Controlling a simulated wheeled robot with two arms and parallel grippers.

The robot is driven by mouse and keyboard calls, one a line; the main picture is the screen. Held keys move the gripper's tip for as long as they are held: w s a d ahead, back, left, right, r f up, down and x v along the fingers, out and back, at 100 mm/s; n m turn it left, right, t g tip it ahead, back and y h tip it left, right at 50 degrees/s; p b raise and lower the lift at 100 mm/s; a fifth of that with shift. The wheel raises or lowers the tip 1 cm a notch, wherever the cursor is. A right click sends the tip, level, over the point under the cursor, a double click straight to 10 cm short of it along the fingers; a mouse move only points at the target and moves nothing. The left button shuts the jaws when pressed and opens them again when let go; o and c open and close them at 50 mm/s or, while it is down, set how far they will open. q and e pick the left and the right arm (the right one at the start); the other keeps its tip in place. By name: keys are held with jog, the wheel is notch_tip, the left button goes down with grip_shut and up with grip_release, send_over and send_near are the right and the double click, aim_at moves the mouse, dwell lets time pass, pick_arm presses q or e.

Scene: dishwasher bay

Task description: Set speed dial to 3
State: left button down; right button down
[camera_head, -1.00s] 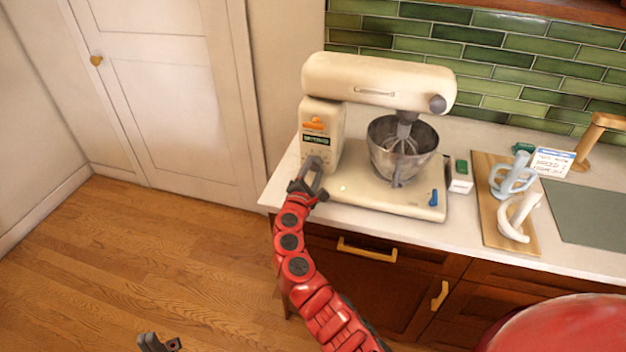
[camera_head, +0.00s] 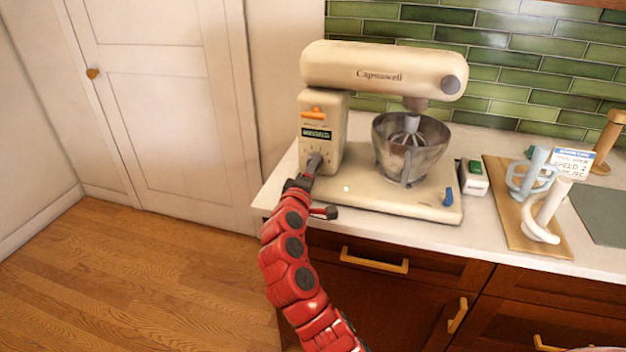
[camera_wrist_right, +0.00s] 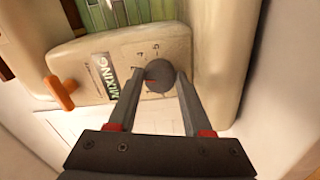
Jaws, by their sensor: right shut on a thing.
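The cream stand mixer (camera_head: 385,67) stands on the counter, its head lowered over the steel bowl (camera_head: 412,150). Its round grey speed dial (camera_wrist_right: 160,75) shows in the right wrist view, on the control face beside the word MIXING. Small numbers ring the dial; a red mark on it faces left, but the exact setting is unclear. My right gripper (camera_wrist_right: 160,78) has one finger on each side of the dial and is shut on it. In the head view, the right gripper (camera_head: 312,166) covers the dial. My left gripper is out of view.
An orange lever (camera_head: 314,110) sits above the dial. A blue lever (camera_head: 449,197) is on the mixer base.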

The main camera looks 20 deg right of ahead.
jog(key=shift+m+b, duration=0.45)
jog(key=shift+m, duration=0.05)
jog(key=shift+c, duration=1.7)
grip_release()
